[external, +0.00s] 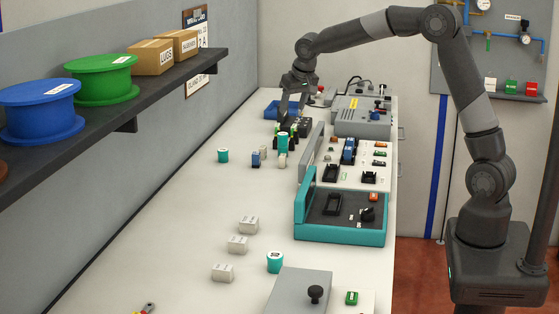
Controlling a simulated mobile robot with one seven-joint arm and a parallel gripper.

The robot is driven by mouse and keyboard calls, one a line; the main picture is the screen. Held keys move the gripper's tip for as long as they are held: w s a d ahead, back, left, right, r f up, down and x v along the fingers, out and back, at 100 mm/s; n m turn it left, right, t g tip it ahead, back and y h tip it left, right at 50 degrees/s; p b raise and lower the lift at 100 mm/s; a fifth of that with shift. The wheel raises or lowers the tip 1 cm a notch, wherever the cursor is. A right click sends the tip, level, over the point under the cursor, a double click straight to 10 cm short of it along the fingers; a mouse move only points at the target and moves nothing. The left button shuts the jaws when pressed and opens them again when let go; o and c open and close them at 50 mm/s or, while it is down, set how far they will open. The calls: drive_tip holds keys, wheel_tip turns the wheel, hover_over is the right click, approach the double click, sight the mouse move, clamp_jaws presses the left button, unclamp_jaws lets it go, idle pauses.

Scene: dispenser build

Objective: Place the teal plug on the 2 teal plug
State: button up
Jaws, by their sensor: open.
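Three teal plugs show in the external view. One teal plug (282,145) is at the far part of the bench, just below my gripper (291,118). Another teal plug (222,156) stands alone to the left on the white bench. A third teal plug (275,265) stands nearer the camera and has a pale mark on top, too small to read surely. My gripper points down with its fingers open. I cannot tell whether the fingers are around the far plug or above it.
Small blue and pale blocks (256,159) stand close to the far plug. A teal-edged tray (340,234) and a panel of switches lie to the right. Several white blocks (238,244) stand on the left. A shelf with spools (103,79) overhangs the left. The bench's middle left is clear.

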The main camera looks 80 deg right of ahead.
drive_tip(key=s+a+r+n, duration=0.3)
drive_tip(key=s+a+r, duration=0.4)
drive_tip(key=a, duration=0.4)
drive_tip(key=s+a+f+n+y, duration=0.1)
drive_tip(key=s+a+n, duration=0.1)
drive_tip(key=s+a, duration=0.3)
drive_tip(key=s+a+f+n+t+y, duration=0.1)
drive_tip(key=s+a, duration=0.4)
drive_tip(key=s, duration=0.8)
drive_tip(key=s+a+f+n+t+y, duration=0.1)
drive_tip(key=s+a+n, duration=0.1)
drive_tip(key=s+a, duration=0.4)
drive_tip(key=s, duration=0.3)
drive_tip(key=shift+s+n, duration=0.3)
drive_tip(key=shift+n, duration=0.1)
